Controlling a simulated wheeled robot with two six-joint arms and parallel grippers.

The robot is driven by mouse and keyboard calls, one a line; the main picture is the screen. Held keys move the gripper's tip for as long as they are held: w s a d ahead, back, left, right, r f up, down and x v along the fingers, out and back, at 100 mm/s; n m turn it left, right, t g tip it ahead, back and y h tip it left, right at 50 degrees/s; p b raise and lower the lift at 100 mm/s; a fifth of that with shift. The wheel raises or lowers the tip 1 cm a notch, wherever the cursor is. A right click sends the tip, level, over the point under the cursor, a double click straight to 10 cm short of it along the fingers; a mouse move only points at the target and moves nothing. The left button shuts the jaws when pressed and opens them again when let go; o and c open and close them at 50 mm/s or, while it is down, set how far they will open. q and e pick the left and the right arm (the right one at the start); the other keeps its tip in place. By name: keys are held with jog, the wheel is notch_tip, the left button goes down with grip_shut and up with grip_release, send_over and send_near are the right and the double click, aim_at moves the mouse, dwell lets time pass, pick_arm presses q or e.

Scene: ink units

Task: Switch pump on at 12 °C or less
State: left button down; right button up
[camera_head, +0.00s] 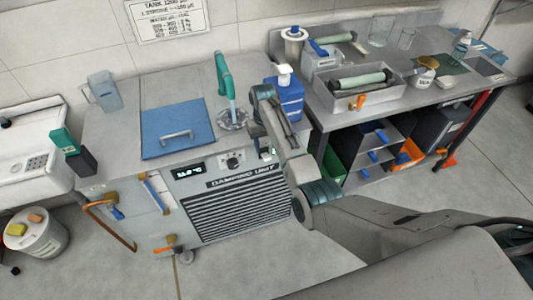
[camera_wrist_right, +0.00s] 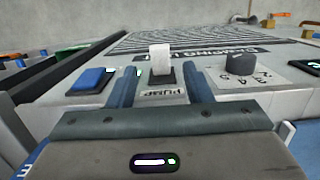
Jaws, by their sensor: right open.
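The damping unit (camera_head: 240,205) stands at centre with a lit display (camera_head: 190,171) on its front; its digits are too small to read surely. In the right wrist view, the white pump switch (camera_wrist_right: 161,58) stands up from a dark base above the PUMP label (camera_wrist_right: 163,93). My right gripper (camera_wrist_right: 160,70) is open, with one blue-grey finger on each side of the switch; I cannot tell whether either touches it. In the head view my right arm hides the switch, and the right gripper (camera_head: 268,152) shows only partly at the unit's upper right front. My left gripper is not in view.
A dark knob with a numbered scale (camera_wrist_right: 240,65) and a blue button (camera_wrist_right: 90,80) flank the switch. A blue bottle (camera_head: 285,98) and a teal-handled tap (camera_head: 224,75) stand on top of the unit. A cluttered bench (camera_head: 325,117) is at right.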

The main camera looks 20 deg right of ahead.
aim_at(265, 155)
jog(key=r, duration=0.3)
jog(key=r+b, duration=0.1)
jog(key=r, duration=0.1)
jog(key=shift+w+r, duration=0.35)
